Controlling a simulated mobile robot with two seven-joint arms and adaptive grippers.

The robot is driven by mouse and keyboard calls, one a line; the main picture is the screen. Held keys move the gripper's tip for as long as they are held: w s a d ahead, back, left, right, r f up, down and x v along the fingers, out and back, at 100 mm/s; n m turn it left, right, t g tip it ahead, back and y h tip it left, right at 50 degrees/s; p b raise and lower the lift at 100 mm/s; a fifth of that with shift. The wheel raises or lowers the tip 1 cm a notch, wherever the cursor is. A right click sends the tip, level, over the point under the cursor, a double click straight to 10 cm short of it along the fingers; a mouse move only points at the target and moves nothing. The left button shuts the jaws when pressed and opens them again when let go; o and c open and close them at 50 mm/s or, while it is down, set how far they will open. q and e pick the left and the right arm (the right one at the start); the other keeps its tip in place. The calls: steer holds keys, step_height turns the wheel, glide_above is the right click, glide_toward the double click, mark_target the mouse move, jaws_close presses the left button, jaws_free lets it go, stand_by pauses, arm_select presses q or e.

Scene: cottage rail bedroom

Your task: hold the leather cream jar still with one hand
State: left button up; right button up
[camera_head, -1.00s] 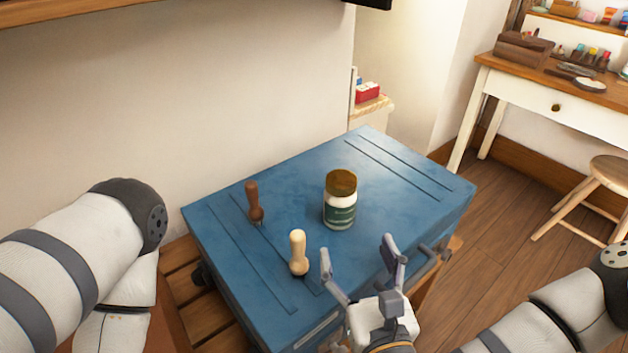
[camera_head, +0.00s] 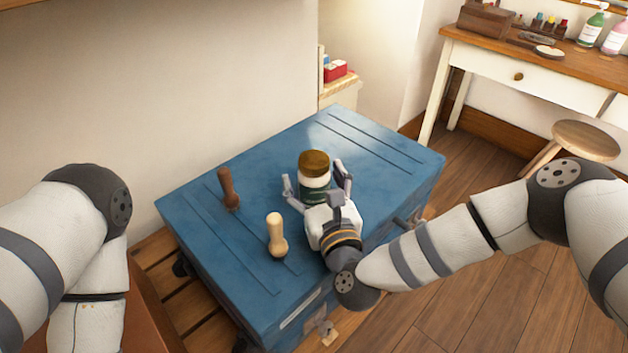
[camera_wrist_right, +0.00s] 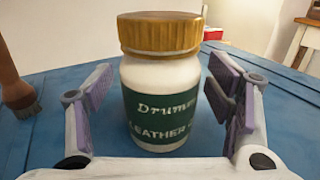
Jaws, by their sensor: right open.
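The leather cream jar (camera_head: 314,168) stands upright on the blue chest (camera_head: 390,165), with a brown-gold lid and a green label. In the right wrist view the jar (camera_wrist_right: 160,85) stands between the two fingers. My right gripper (camera_head: 317,184) is open around the jar, with a visible gap on each side in the wrist view. My left arm (camera_head: 85,220) is at the left of the head view; its gripper is not in view.
A white desk (camera_head: 500,68) with bottles and a stool (camera_head: 585,140) are at the right. The chest's far right part is clear.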

mark_target(318, 174)
steer(key=c, duration=1.5)
steer(key=shift+c, duration=0.2)
steer(key=shift+r, duration=0.1)
steer(key=shift+r, duration=0.35)
step_height(318, 174, up, 3)
steer(key=shift+s+r+p, duration=0.1)
steer(key=shift+p, duration=0.25)
steer(key=s+r, duration=0.2)
steer(key=r, duration=0.1)
steer(key=s+r+p, duration=0.1)
steer(key=s+r, duration=0.1)
steer(key=shift+d, duration=0.35)
arm_select(q)
steer(key=w+r+t, duration=0.1)
steer(key=w+r, duration=0.1)
steer(key=shift+w+r+p, duration=0.3)
steer(key=shift+w+r, duration=0.05)
steer(key=shift+r, duration=0.05)
arm_select(e)
steer(key=s+d+r, duration=0.1)
steer(key=s+r, duration=0.3)
steer(key=s, duration=0.5)
steer(key=shift+s+d, duration=0.3)
steer(key=shift+s, duration=0.05)
